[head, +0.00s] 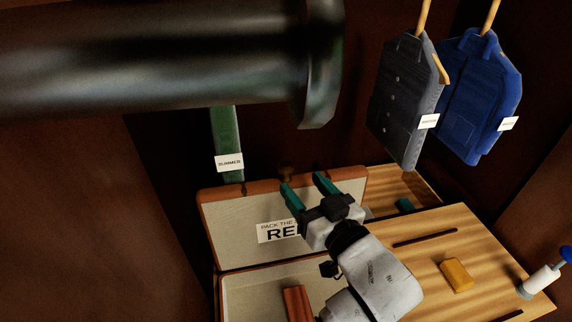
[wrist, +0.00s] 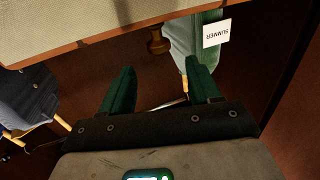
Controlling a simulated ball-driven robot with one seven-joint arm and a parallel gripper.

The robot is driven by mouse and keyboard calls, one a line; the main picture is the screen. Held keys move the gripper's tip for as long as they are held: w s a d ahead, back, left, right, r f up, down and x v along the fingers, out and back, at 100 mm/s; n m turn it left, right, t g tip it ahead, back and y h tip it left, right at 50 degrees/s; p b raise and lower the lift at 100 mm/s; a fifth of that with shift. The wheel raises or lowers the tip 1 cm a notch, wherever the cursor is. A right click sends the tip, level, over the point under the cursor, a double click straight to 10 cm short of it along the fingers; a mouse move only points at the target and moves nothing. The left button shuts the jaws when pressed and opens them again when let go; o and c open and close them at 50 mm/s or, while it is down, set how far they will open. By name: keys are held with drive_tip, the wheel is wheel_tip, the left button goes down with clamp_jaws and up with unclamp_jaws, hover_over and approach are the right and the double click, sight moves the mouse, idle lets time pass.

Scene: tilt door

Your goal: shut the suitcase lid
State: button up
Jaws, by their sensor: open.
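The suitcase stands open in the head view. Its lid (head: 235,215) is raised, with a pale lining, a brown rim and a partly hidden sign reading "PACK THE" and "RE". The suitcase base (head: 240,295) lies below it, with a reddish-brown item (head: 297,303) inside. My gripper (head: 305,184) is open and empty, its teal fingers at the lid's upper rim. In the wrist view the lid (wrist: 80,22) crosses the top, and my gripper (wrist: 158,76) points toward the dark gap beyond its rim. I cannot tell whether the fingers touch the lid. My arm hides part of the suitcase.
A green garment (head: 227,140) labelled SUMMER hangs behind the lid, near a brass knob (head: 286,172). A grey coat (head: 405,95) and a blue coat (head: 475,95) hang at the right. A yellow block (head: 456,275) lies on the striped wooden surface (head: 420,265).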

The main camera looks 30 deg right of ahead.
sight(290, 170)
drive_tip(key=w, duration=0.5)
drive_tip(key=w+p, duration=0.1)
drive_tip(key=w, duration=0.2)
drive_tip(key=shift+d, duration=0.25)
drive_tip(key=shift+c, duration=0.4)
clamp_jaws()
